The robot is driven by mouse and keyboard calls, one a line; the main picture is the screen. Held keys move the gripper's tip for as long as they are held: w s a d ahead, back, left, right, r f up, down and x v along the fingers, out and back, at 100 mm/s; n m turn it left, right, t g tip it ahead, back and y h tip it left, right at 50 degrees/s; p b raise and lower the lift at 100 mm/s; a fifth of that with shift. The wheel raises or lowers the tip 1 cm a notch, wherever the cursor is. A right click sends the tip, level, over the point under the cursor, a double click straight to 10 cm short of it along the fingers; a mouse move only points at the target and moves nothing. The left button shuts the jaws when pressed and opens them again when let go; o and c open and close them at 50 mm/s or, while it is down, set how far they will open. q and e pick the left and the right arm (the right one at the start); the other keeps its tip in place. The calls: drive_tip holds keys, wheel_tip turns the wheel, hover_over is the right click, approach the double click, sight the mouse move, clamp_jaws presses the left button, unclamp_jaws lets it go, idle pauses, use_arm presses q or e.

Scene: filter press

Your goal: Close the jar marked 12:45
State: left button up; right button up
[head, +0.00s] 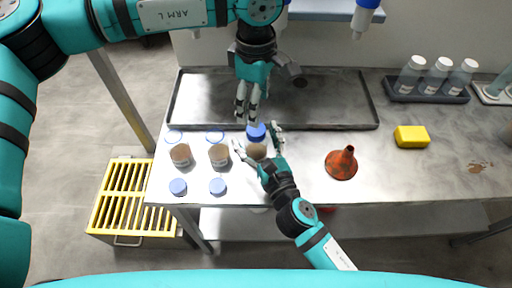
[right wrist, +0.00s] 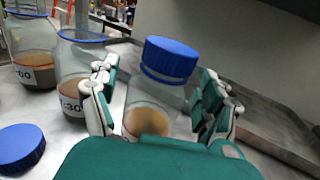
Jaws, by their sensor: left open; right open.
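A jar with brown contents (right wrist: 150,110) stands between the spread fingers of my right gripper (head: 257,140); its label is hidden. A blue lid (right wrist: 170,58) is on its mouth, with a thin blue ring just below; I cannot tell if it is screwed tight. The lid also shows in the head view (head: 256,132). My left gripper (head: 246,117) is open and empty, pointing down just behind and left of this lid. Two open jars stand to the left, one (head: 180,155) with a label ending in 00, the other (head: 219,155) in 30.
Two loose blue lids (head: 178,187) (head: 217,187) lie before the open jars. A shallow dark tray (head: 340,100) lies behind. A rusty funnel (head: 341,163), yellow sponge (head: 411,136) and bottle rack (head: 428,97) are to the right. A yellow-slatted crate (head: 135,198) stands on the floor.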

drive_tip(key=shift+c, duration=0.2)
clamp_jaws()
use_arm(q)
drive_tip(key=n, duration=1.2)
drive_tip(key=shift+d, duration=0.1)
drive_tip(key=n, duration=0.4)
drive_tip(key=shift+n, duration=0.3)
drive_tip(key=n, duration=0.8)
drive_tip(key=shift+r+n, duration=0.1)
drive_tip(key=shift+n, duration=0.3)
drive_tip(key=n, duration=0.6)
